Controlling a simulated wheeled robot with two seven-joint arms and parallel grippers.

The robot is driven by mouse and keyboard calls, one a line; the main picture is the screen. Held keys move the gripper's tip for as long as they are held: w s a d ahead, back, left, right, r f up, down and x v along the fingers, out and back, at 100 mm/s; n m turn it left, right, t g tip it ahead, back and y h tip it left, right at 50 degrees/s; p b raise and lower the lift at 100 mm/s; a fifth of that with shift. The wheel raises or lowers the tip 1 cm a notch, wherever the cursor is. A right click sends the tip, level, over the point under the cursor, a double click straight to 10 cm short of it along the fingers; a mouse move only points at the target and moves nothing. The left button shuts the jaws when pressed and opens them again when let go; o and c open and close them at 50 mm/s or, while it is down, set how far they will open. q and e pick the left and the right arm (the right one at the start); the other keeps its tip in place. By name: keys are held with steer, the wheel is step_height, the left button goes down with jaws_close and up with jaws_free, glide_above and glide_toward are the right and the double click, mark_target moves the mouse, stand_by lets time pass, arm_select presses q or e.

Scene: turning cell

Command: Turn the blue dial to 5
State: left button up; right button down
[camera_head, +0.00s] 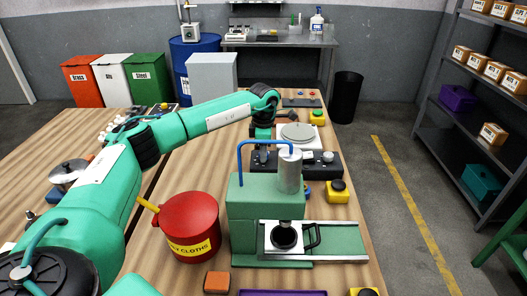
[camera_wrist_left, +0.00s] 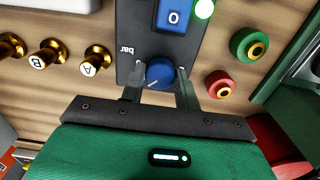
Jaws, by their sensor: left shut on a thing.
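The blue dial (camera_wrist_left: 160,74) sits on a dark panel (camera_wrist_left: 128,45) marked "bar", which appears upside down in the left wrist view. A pale pointer line shows on the dial's lower left, but I cannot read any scale numbers around it. My left gripper (camera_wrist_left: 159,80) is shut on the dial, with one finger on each side. In the head view the left arm reaches across the bench and bends down behind the green press, and the dial cannot be made out there. My right gripper is not in view.
Above the dial are a blue display (camera_wrist_left: 173,17) reading 0 and a lit green lamp (camera_wrist_left: 204,8). Brass knobs (camera_wrist_left: 95,60) stand left; red and green buttons (camera_wrist_left: 249,44) stand right. In the head view, the green press (camera_head: 255,207) and red can (camera_head: 190,226) stand in front.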

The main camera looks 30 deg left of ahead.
arm_select(q)
steer(key=o, duration=0.7)
steer(key=shift+r, duration=0.1)
steer(key=shift+o, duration=1.4)
steer(key=shift+r, duration=0.5)
step_height(320, 180, up, 5)
steer(key=shift+r+b, duration=0.15)
steer(key=shift+b, duration=0.5)
step_height(320, 180, up, 7)
steer(key=shift+r+b, duration=0.2)
steer(key=shift+b, duration=0.2)
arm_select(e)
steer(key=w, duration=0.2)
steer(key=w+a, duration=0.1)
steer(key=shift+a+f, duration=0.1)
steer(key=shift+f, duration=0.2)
